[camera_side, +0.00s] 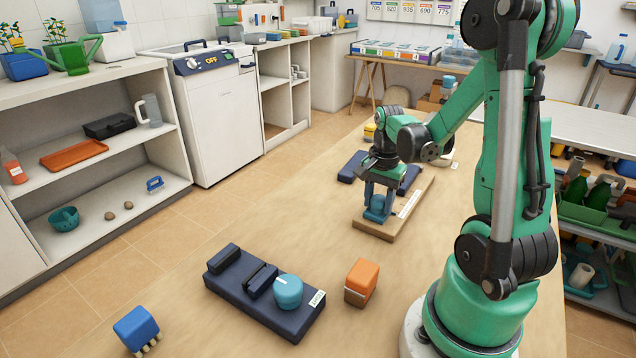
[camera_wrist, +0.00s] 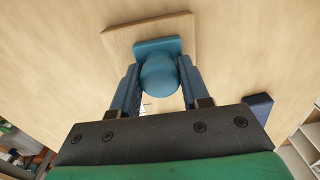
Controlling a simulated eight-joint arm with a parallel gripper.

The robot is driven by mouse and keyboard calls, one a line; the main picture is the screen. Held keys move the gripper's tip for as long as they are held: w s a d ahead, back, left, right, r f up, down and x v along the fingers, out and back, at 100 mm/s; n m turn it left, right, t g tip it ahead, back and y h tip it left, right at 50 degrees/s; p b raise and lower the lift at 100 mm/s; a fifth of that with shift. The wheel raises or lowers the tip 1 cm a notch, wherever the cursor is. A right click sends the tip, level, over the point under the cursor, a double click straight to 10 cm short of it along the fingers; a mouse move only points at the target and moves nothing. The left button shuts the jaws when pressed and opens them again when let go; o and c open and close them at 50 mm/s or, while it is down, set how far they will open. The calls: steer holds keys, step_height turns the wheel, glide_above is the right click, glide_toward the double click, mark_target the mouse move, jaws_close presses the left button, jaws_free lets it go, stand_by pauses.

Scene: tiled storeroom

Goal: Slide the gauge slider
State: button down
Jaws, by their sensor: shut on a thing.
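The gauge is a wooden board (camera_side: 373,228) with a white scale strip (camera_side: 411,201) along its right side. A blue slider with a rounded knob (camera_side: 377,206) sits near the board's front end. It also shows in the wrist view as a blue knob on a flat blue base (camera_wrist: 158,73). My gripper (camera_side: 378,203) points down at the slider, with one finger on each side of the knob. In the wrist view my gripper (camera_wrist: 160,80) is shut on the knob. Part of the scale is hidden behind my gripper and the knob.
A dark blue base with a light blue knob (camera_side: 288,291) lies in front. An orange block (camera_side: 360,282) and a blue block with pegs (camera_side: 137,330) stand near it. Another dark blue base (camera_side: 352,167) lies behind the board. Bare table lies left of the board.

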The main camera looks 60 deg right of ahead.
stand_by(0.4)
steer(key=d, duration=0.6)
steer(key=shift+s+d, duration=0.1)
steer(key=shift+d, duration=0.25)
steer(key=shift+c, duration=2.1)
jaws_free()
steer(key=shift+r, duration=2.85)
